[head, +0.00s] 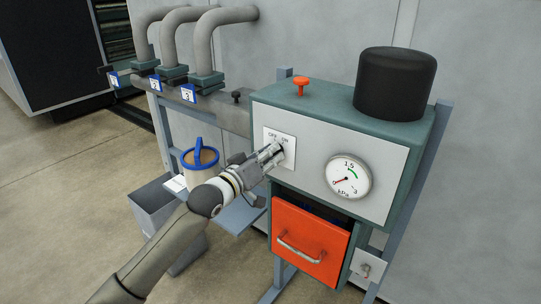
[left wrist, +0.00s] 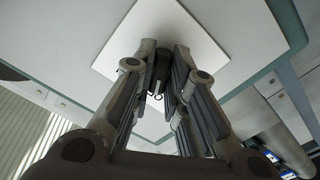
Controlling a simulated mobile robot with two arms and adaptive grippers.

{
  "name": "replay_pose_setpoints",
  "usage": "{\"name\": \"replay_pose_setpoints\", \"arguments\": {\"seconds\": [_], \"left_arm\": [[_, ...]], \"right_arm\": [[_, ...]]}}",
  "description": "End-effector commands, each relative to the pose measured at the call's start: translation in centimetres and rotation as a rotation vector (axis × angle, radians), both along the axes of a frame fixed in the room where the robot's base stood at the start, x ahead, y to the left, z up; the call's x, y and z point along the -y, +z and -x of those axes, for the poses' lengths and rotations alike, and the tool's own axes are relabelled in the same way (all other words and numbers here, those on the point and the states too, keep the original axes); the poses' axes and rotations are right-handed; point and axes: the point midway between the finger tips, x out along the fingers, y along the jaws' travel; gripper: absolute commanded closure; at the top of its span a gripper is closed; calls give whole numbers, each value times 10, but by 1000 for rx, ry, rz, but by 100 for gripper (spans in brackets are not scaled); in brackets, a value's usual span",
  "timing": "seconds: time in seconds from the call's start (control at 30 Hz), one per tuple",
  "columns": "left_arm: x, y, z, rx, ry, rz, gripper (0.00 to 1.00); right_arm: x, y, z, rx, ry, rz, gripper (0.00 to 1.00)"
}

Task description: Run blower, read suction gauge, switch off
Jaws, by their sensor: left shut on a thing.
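My left gripper (head: 274,154) reaches in from the left and is shut on the dark switch knob (left wrist: 160,68) at the white OFF/ON plate (head: 289,142) on the blower unit. The plate fills the top of the left wrist view (left wrist: 210,45). The fingers hide most of the knob, so I cannot tell its setting. The round suction gauge (head: 349,176), marked 0, 1.5 and 3 kPa, sits right of the plate. Its red needle points to the lower left, near 0. The blower unit (head: 320,125) is a grey-fronted teal box. My right gripper is not in view.
A black cylinder (head: 395,82) and a red knob (head: 300,84) stand on the box top. An orange drawer (head: 308,240) is below. Grey pipes (head: 205,45) with numbered tags are at the upper left. A blue-rimmed canister (head: 199,165) stands behind my forearm.

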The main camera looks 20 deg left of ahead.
Motion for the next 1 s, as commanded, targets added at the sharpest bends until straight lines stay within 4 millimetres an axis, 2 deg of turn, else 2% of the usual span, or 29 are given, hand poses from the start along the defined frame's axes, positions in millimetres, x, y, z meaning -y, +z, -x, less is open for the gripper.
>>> {"name": "replay_pose_setpoints", "arguments": {"seconds": [0.37, 1.0], "left_arm": [[0, 0, 0, 37, 0, -107, 100], [-1, 1, -1, 234, 1, -646, 100]], "right_arm": [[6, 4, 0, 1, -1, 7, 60], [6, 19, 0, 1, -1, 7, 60]]}}
